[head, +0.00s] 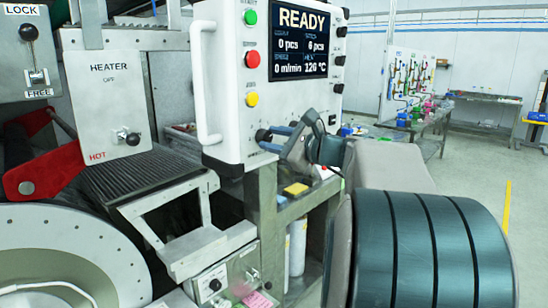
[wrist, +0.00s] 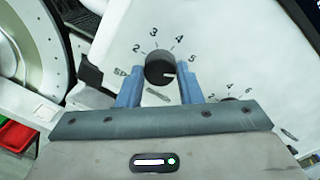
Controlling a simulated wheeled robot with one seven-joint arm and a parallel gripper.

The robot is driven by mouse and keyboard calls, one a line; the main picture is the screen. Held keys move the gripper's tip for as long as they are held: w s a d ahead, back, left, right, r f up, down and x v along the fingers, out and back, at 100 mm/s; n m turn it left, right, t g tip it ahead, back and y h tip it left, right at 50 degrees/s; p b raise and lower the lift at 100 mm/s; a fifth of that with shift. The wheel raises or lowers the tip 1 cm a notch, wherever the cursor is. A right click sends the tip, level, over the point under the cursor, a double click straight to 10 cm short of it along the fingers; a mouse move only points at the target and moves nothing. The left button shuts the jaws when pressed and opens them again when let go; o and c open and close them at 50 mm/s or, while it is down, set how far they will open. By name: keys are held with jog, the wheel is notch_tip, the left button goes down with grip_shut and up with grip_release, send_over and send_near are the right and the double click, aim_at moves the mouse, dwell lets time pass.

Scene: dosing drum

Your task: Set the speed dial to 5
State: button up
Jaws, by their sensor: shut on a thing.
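The speed dial (wrist: 158,70) is a round black knob on the white control panel, with the numbers 2 to 5 visible in an arc above it. A white mark on the knob points right, toward the right finger and below the 5. My gripper (wrist: 159,84) has its blue fingers on either side of the knob and is shut on it. The right finger hides part of the scale past the 5.
A second dial (wrist: 230,100), partly hidden by my gripper, sits just right of the speed dial. Green, red (head: 252,59) and yellow buttons line the panel beside a READY screen (head: 299,38) showing 0 m/min. A white handle (head: 203,85) stands out left.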

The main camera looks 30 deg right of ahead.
jog(key=shift+f+n+b, duration=0.15)
jog(key=shift+n+b, duration=1.45)
jog(key=shift+b, duration=0.3)
jog(key=o, duration=1)
jog(key=shift+c, duration=0.2)
jog(key=b+v, duration=0.1)
jog(key=v, duration=1.2)
jog(key=shift+s+r+b, duration=0.2)
jog(key=shift+s+b, duration=0.15)
jog(key=shift+s, duration=0.05)
jog(key=shift+d, duration=0.1)
